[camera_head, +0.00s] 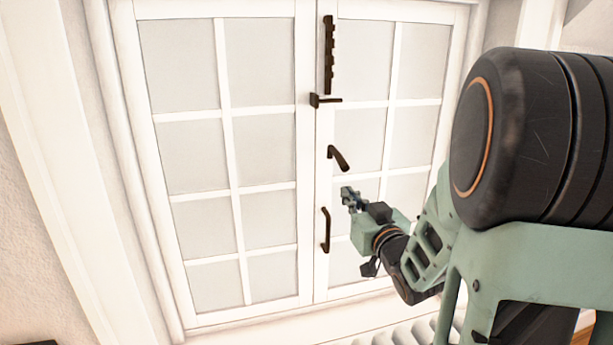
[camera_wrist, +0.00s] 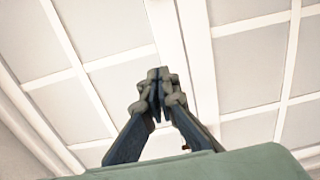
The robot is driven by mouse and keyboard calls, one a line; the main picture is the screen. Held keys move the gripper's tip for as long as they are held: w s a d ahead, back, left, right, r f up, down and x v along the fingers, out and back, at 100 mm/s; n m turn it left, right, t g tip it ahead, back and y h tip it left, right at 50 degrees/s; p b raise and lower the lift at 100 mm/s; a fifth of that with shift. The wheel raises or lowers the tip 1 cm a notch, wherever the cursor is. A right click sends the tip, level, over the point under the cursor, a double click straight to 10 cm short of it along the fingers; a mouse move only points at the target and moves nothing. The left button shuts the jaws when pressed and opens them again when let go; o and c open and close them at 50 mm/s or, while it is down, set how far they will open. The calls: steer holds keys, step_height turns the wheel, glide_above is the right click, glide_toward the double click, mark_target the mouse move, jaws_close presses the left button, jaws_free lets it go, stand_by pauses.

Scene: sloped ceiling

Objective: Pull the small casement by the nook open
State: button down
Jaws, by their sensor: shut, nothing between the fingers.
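The small casement (camera_head: 300,150) is a white two-leaf window with gridded frosted panes, and both leaves look closed in the head view. Its dark fittings sit near the middle: a notched bar (camera_head: 329,55) at the top, a latch (camera_head: 322,100), a slanted lever handle (camera_head: 339,158), and a vertical pull handle (camera_head: 326,230) on the lower edge. My gripper (camera_head: 348,196) is right of the pull handle and below the lever, apart from both in the picture. In the wrist view my gripper (camera_wrist: 158,80) is shut and empty, with white window bars behind it; no handle is clear there.
A white sill (camera_head: 270,328) runs under the window, with a ribbed white radiator (camera_head: 400,332) below at the right. A white frame and wall (camera_head: 30,200) lie at the left. My arm covers the right side of the window.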

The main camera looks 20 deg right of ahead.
mark_target(332, 176)
steer(key=w, duration=0.8)
steer(key=shift+w, duration=0.2)
steer(key=w+b, duration=0.3)
steer(key=w, duration=0.8)
steer(key=shift+a, duration=0.2)
steer(key=shift+s, duration=0.1)
